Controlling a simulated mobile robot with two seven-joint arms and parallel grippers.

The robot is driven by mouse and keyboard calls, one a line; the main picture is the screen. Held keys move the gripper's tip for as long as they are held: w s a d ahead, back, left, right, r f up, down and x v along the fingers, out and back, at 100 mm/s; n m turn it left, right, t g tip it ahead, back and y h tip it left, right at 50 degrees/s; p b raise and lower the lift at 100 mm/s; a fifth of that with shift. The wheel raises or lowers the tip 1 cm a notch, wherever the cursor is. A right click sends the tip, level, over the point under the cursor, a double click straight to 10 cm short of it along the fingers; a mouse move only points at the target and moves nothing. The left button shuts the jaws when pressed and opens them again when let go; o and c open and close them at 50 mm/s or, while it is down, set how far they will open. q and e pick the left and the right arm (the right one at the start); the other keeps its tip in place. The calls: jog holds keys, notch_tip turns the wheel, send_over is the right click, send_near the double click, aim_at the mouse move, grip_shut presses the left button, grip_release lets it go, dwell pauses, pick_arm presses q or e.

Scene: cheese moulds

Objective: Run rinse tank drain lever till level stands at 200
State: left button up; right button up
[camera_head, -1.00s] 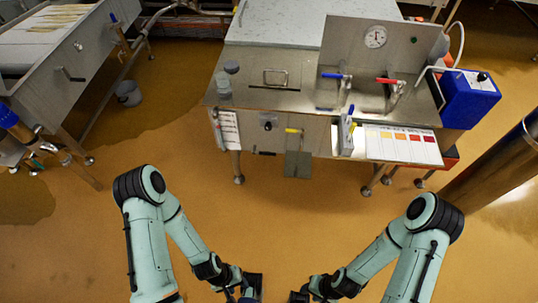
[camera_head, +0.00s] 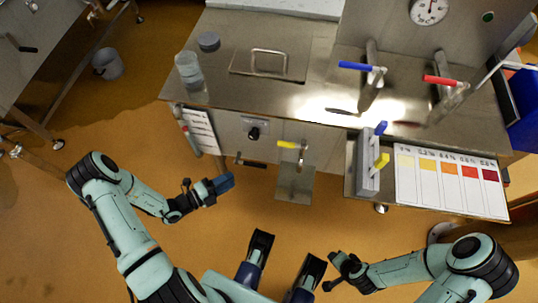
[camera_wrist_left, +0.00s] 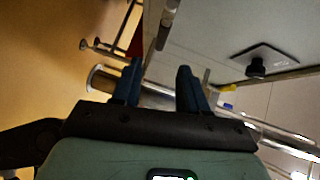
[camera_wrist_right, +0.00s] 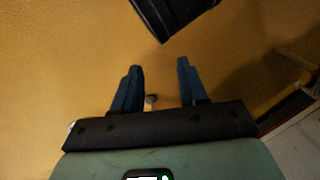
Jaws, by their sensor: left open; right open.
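A steel bench unit (camera_head: 335,35), apparently holding the rinse tank, fills the upper middle. A yellow-handled lever (camera_head: 287,144) sits on its front, above a grey plate (camera_head: 294,187). I cannot tell for sure that it is the drain lever. A white marked card (camera_head: 199,131) hangs at the front left corner; its figures are too small to read. My left gripper (camera_head: 222,183) is open and empty, left of the lever and apart from it; its fingers show in the left wrist view (camera_wrist_left: 160,68). My right gripper (camera_wrist_right: 160,66) is open and empty over bare floor.
A blue tap lever (camera_head: 357,65), a red tap lever (camera_head: 442,80) and a dial (camera_head: 430,11) are on the bench. A black knob (camera_head: 253,134) is on its front. A colour chart (camera_head: 448,184) juts out at right. A grey bucket (camera_head: 107,63) stands on the floor.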

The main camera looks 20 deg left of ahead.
aim_at(258, 165)
pick_arm(q)
jog(key=b+x, duration=0.2)
jog(key=x, duration=1)
jog(key=shift+d+b, duration=0.2)
jog(key=shift+b, duration=0.15)
jog(key=shift+w+d, duration=0.2)
jog(key=shift+w, duration=0.2)
pick_arm(e)
jog(key=f, duration=0.1)
jog(key=d+f, duration=0.1)
jog(key=f, duration=0.2)
jog(key=shift+s+d, duration=0.15)
jog(key=shift+d, duration=0.2)
pick_arm(q)
grip_shut()
